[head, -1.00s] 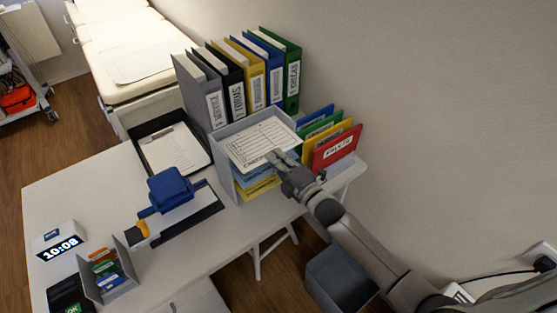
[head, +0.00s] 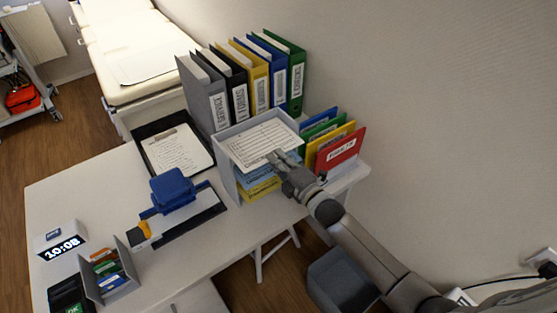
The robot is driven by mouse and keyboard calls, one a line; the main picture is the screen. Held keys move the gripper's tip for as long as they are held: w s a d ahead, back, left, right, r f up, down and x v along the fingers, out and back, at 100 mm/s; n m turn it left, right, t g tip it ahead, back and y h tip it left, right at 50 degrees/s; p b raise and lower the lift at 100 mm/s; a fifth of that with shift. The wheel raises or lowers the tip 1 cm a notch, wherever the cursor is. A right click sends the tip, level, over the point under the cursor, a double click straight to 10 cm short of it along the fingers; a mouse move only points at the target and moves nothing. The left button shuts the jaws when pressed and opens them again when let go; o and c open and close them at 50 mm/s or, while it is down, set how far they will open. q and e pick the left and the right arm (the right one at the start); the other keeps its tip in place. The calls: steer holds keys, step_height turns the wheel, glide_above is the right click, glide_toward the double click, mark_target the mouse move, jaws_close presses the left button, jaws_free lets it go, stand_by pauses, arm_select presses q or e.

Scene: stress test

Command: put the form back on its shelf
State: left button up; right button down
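The form (head: 262,142), a white sheet with a printed table, lies in the top level of a grey shelf unit (head: 226,177) on the desk. Blue and yellow papers show on the levels below it. My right gripper (head: 277,156) reaches in from the lower right. Its fingertips are at the form's near right edge, overlapping it in the picture. The fingers look close together, but I cannot tell whether they grip the sheet. My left gripper is not in view.
Several upright binders (head: 260,87) stand behind the shelf, and coloured folders (head: 338,147) stand close to its right. A clipboard (head: 176,150) lies in a black tray to its left. A blue stapler-like device (head: 172,189) is nearer.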

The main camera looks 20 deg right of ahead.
steer(key=shift+w+a, duration=0.1)
steer(key=shift+w, duration=0.15)
stand_by(0.3)
steer(key=c, duration=1.6)
jaws_free()
steer(key=shift+o, duration=0.2)
steer(key=shift+s, duration=0.1)
steer(key=v, duration=1.2)
